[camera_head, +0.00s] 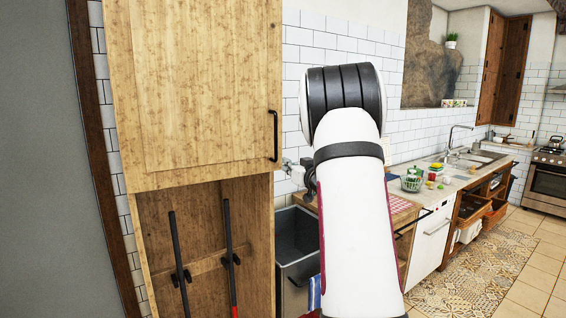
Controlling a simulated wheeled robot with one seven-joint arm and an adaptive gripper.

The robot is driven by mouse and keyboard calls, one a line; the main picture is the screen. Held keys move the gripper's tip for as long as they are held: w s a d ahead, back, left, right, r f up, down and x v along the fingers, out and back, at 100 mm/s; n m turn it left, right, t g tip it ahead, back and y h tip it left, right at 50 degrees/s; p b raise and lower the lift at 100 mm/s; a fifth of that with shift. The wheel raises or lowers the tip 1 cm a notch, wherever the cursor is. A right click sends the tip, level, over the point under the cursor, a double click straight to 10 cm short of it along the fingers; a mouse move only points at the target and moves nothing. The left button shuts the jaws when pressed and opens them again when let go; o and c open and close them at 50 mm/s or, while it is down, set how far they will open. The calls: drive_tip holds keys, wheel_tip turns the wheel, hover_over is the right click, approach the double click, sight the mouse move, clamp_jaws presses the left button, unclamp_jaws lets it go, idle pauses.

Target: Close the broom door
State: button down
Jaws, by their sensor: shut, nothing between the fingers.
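The tall wooden cabinet has a shut upper door (205,85) with a black bar handle (275,136) at its lower right. Below it, the broom compartment (160,235) is open at the front and shows two dark broom handles (228,250) inside. A wooden panel (258,245) stands at its right edge; I cannot tell whether it is the broom door or a cabinet wall. My gripper (288,164) shows only in part, shut and empty, just right of the cabinet and below the handle's height. My arm hides the rest of it.
A grey open bin (296,238) stands right of the cabinet, under my gripper. A counter (455,178) with a green basket (412,183), small items and a sink runs along the right. Drawers (470,210) stand open below it. Tiled floor (520,285) is clear at the lower right.

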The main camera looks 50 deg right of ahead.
drive_tip(key=x, duration=0.4)
drive_tip(key=shift+w, duration=0.35)
